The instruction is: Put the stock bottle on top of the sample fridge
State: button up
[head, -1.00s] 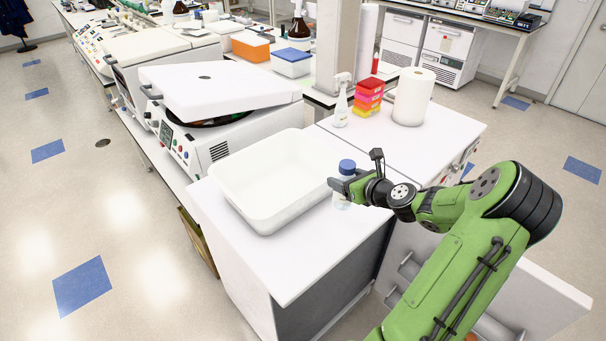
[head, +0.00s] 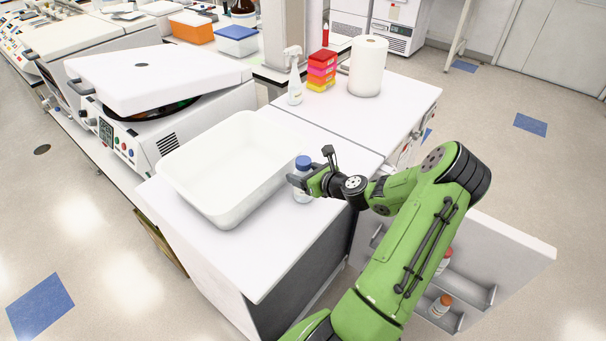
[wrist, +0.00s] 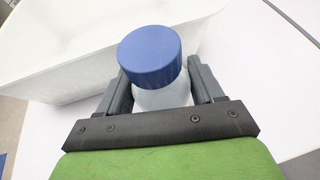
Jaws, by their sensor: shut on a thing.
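The stock bottle, a clear bottle (head: 302,194) with a blue cap, is upright between the fingers of my gripper (head: 306,182). In the wrist view the blue cap (wrist: 150,57) rises above the fingers, and my gripper (wrist: 162,92) is shut on the clear body below it. The sample fridge appears to be the white-topped unit (head: 262,262) with a dark side and an open door. The bottle is over this top, just right of a white tray; I cannot tell whether its base touches the surface.
The large white tray (head: 178,190) fills much of the top. The open white door (head: 500,245) holds orange-capped bottles (head: 441,305) at lower right. A spray bottle (head: 294,80), colored boxes (head: 321,72) and a paper roll (head: 368,68) stand farther back. The front corner of the top is clear.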

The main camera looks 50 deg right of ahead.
jog(key=shift+f, duration=0.1)
jog(key=o, duration=1.3)
jog(key=shift+c, duration=0.2)
